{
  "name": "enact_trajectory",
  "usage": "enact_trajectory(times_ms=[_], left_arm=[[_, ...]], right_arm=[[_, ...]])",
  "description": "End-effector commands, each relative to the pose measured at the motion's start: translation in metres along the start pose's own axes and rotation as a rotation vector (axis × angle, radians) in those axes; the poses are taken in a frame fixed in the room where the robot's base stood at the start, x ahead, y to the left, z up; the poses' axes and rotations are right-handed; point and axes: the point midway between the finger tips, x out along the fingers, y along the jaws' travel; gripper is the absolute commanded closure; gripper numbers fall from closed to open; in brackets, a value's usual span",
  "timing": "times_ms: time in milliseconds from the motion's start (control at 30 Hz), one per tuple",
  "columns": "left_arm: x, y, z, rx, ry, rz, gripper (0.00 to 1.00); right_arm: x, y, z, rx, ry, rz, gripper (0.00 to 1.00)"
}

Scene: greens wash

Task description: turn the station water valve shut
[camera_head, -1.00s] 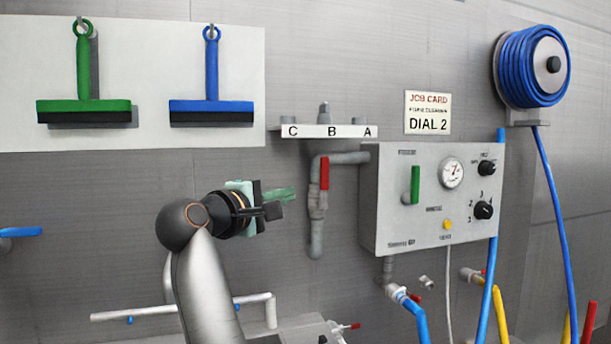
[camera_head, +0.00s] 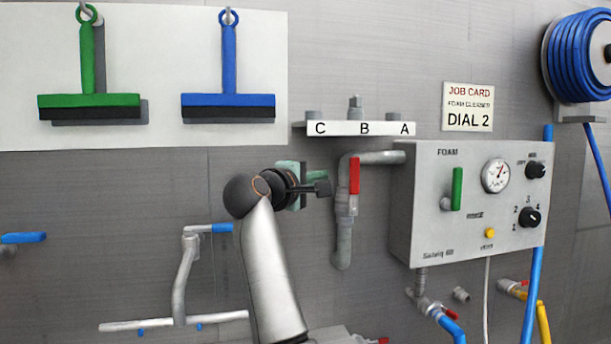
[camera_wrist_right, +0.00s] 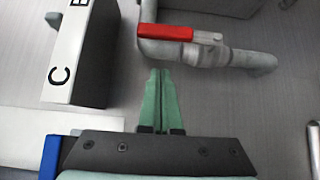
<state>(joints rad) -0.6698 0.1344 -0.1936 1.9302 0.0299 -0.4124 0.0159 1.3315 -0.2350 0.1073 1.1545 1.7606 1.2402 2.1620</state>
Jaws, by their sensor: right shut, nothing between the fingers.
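A valve with a red lever (camera_head: 354,176) sits on the grey pipe (camera_head: 344,237) left of the control box. The lever stands upright, along the vertical pipe. In the right wrist view the red lever (camera_wrist_right: 165,32) lies ahead of my fingertips, with a gap between. My right gripper (camera_head: 320,177) is just left of the lever in the head view. Its green fingers are together and empty, also in the right wrist view (camera_wrist_right: 160,74). Whether this is the station water valve is not labelled. My left gripper is not in view.
The control box (camera_head: 400,222) with green lever, gauge and dials is right of the valve. The lettered shelf (camera_head: 340,129) juts out above; it also shows close by in the right wrist view (camera_wrist_right: 85,45). A blue-lever pipe (camera_head: 184,275) stands left of my arm.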

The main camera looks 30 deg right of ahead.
Motion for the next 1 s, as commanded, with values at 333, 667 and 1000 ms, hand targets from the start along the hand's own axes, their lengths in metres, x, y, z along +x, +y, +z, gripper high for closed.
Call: enact_trajectory(times_ms=[333, 667, 1000], left_arm=[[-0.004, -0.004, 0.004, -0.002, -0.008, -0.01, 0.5], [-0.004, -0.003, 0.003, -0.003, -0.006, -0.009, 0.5], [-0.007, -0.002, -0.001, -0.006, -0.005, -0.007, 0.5]], right_arm=[[0.033, 0.0, 0.026, 0.002, -0.001, 0.0, 1.0], [0.035, 0.0, 0.029, 0.001, 0.0, 0.0, 1.0], [0.041, 0.002, 0.033, 0.017, 0.0, -0.016, 1.0]])
